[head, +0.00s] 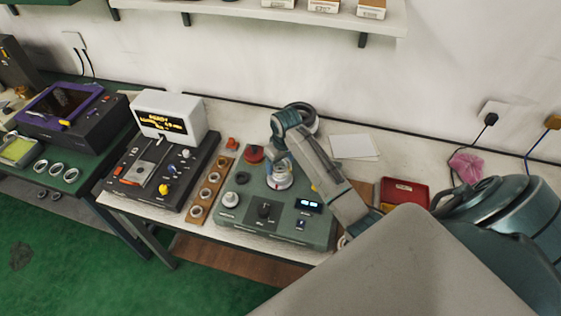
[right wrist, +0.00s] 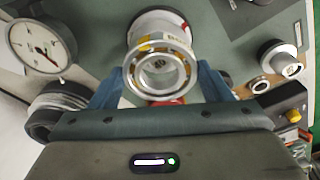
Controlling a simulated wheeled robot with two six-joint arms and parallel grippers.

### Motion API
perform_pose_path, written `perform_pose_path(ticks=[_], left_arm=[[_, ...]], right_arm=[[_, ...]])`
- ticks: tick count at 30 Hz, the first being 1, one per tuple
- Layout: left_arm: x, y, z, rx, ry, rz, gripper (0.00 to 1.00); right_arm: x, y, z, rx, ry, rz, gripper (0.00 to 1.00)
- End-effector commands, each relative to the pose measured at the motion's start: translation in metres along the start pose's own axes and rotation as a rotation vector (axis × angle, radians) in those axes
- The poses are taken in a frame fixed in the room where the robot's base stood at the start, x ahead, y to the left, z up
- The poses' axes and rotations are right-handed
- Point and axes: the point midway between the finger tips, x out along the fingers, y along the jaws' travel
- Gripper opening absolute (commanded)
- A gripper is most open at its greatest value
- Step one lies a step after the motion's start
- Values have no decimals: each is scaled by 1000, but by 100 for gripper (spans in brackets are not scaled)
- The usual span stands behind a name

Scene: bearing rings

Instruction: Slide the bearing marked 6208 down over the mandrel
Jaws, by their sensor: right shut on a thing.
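My right gripper (head: 279,158) reaches in from the right over the green fixture (head: 230,210) and is low above it. In the right wrist view its blue fingers (right wrist: 159,70) are shut on a silver bearing ring (right wrist: 158,88) with a gold-toned cage. A pale, upright cylinder, which looks like the mandrel (right wrist: 158,24), stands directly behind the ring in that view; it also shows below the gripper in the head view (head: 279,181). The ring and cylinder overlap in view, so I cannot tell whether the ring is around it. The 6208 marking is not readable. My left gripper is not visible.
A wooden strip (head: 203,203) with several rings lies left of the fixture. A tester with a white display (head: 170,115) stands farther left. A red tray (head: 403,192) is at right and a white sheet (head: 353,146) behind. A dial gauge (right wrist: 42,42) sits near the fingers.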

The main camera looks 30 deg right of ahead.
Motion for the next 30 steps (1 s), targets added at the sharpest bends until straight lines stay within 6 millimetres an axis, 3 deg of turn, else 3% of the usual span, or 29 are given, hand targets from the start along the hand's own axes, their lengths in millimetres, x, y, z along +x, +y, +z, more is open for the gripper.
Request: perform_pose_path(ticks=[30], left_arm=[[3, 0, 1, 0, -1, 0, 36]], right_arm=[[17, 0, 2, 0, 2, 0, 34]])
